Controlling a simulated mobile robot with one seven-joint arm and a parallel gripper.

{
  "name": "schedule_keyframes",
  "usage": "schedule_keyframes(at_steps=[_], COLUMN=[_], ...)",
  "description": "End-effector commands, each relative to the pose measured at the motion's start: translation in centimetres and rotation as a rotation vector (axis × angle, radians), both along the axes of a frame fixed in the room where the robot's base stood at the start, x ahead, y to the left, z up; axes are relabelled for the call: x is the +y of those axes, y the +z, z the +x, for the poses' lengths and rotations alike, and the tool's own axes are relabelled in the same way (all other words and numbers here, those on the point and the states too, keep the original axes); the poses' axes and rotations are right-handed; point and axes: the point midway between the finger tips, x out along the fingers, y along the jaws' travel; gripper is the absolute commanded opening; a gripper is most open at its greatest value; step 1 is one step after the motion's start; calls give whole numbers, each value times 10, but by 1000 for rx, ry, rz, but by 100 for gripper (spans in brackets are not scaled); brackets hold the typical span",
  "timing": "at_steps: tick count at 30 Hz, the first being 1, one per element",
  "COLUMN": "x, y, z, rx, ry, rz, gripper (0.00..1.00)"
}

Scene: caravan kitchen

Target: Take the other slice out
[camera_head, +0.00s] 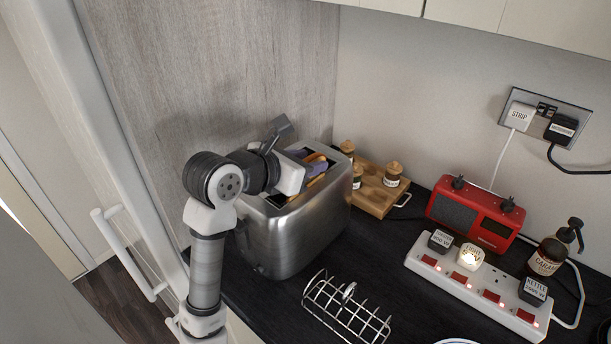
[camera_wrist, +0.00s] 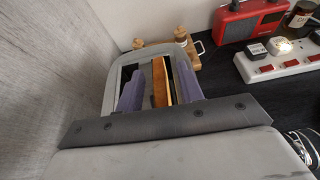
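The steel toaster (camera_head: 295,235) stands on the dark counter against the wood panel; its top shows in the wrist view (camera_wrist: 103,92). One browned bread slice (camera_head: 316,179) stands upright in a toaster slot, its upper part showing; it is also in the wrist view (camera_wrist: 160,82). My gripper (camera_wrist: 160,88) is over the toaster top, its two purple fingers on either side of the slice. The fingertips and the slice's lower part are hidden.
An empty wire toast rack (camera_head: 345,308) stands in front of the toaster. A wooden board (camera_head: 376,200) with jars is behind it. A red radio (camera_head: 470,217), a white power strip (camera_head: 470,290) with plugs and a dark pump bottle (camera_head: 549,256) are to the right.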

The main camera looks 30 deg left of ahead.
Motion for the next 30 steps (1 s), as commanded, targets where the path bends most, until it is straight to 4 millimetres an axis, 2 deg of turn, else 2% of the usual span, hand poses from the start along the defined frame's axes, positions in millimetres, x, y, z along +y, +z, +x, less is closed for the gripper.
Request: schedule_keyframes(at_steps=[6,15,30], x=[0,0,0], y=[-1,-1,2], z=[1,0,0], rx=[0,0,0], ry=[0,0,0], rz=[0,0,2], gripper=[37,0,0])
